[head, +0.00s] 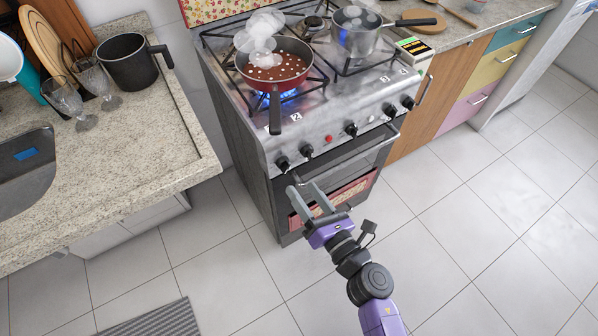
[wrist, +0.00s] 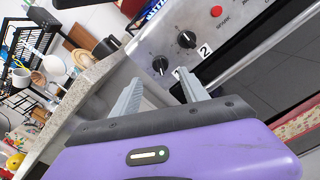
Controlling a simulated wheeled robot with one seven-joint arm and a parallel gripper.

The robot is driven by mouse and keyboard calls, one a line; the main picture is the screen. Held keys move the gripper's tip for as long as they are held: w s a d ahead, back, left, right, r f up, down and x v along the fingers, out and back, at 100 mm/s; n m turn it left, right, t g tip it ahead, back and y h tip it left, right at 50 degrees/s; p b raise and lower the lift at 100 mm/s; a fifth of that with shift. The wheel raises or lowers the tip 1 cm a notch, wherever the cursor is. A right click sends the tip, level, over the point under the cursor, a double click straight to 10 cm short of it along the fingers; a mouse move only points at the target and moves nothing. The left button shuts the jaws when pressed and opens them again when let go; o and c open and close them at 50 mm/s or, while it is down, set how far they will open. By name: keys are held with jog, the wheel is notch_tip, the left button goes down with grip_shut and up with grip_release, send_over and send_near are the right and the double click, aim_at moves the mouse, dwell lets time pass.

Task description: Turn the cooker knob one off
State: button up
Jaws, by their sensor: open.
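The cooker (head: 320,135) has a row of black knobs along its steel front panel. The leftmost knob (head: 283,163), which appears to be knob one, also shows in the wrist view (wrist: 160,65), near the fingertips. Its label is mostly hidden by a finger. The knob beside it (head: 306,151) has a "2" label next to it in the wrist view (wrist: 187,39). My gripper (head: 300,188) is open and empty, just below and in front of the leftmost knob. In the wrist view its fingertips (wrist: 158,77) appear on either side of that knob, apart from it as far as I can tell.
A blue flame (head: 262,97) burns under a steaming frying pan (head: 274,67), whose handle overhangs the front. A steaming pot (head: 355,32) stands behind right. The oven door handle (head: 345,160) runs below the knobs.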

aim_at(288, 169)
jog(key=shift+x, duration=3.85)
grip_shut()
